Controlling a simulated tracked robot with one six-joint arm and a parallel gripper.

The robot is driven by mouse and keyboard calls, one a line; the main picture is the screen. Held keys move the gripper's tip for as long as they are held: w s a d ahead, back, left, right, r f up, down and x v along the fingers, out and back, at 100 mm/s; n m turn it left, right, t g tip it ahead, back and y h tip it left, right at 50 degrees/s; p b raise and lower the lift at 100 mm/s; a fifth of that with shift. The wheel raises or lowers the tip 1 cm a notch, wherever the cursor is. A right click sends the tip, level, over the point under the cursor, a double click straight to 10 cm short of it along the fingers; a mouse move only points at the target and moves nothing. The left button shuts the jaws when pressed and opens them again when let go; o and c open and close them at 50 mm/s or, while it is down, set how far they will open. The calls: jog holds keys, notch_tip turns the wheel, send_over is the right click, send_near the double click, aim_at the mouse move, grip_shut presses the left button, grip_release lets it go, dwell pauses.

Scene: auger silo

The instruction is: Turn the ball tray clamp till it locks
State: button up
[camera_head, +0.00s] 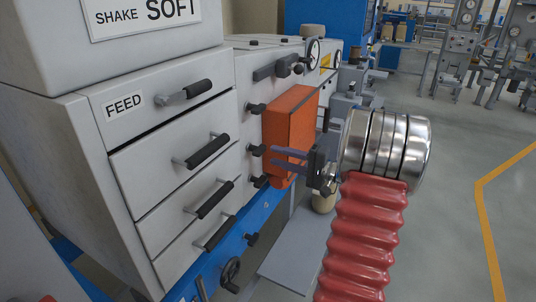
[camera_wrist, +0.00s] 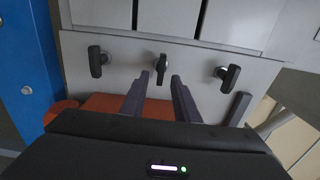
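An orange tray box (camera_head: 290,120), probably the ball tray, sits against the grey machine's side; its orange edge shows in the wrist view (camera_wrist: 100,103). Beside it three black clamp knobs stand in a row on the grey panel: upper (camera_head: 256,108), middle (camera_head: 256,150) and lower (camera_head: 260,181). The wrist view shows a left knob (camera_wrist: 95,61), a middle knob (camera_wrist: 161,62) and a right knob (camera_wrist: 229,76). No label shows which is the tray clamp. My gripper (camera_head: 273,156) is open in front of the orange box. Its fingertips (camera_wrist: 160,75) flank the middle knob's line, apparently short of it.
Drawers with black handles (camera_head: 208,150), one labelled FEED (camera_head: 123,105), fill the machine's front at left. A grey plate (camera_head: 300,250) lies below my gripper. Open floor (camera_head: 450,220) with a yellow line is at right.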

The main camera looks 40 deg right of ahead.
jog(key=v, duration=0.6)
jog(key=shift+s, duration=0.4)
jog(key=shift+d+f, duration=0.1)
jog(key=s+a+f+m+g, duration=0.25)
jog(key=a+f+g, duration=0.25)
jog(key=f, duration=0.3)
jog(key=s+a+f+n+g, duration=0.1)
jog(key=s+a+n+g, duration=0.1)
jog(key=a+g, duration=0.35)
jog(key=s+a+f+n+g, duration=0.1)
jog(key=s+a+f+g, duration=0.1)
jog(key=a, duration=0.6)
jog(key=s+a+r+n+h, duration=0.2)
jog(key=a+r+n, duration=0.2)
jog(key=a, duration=0.3)
jog(key=s+a+r+n+h, duration=0.1)
jog(key=a+r+n, duration=0.3)
jog(key=a, duration=0.4)
jog(key=s+a+r+n+t+h, duration=0.1)
jog(key=s+a+r+n+h, duration=0.1)
jog(key=a, duration=0.6)
jog(key=shift+s+r+n+h, duration=0.5)
jog(key=shift+r+n, duration=0.55)
jog(key=shift+n, duration=0.8)
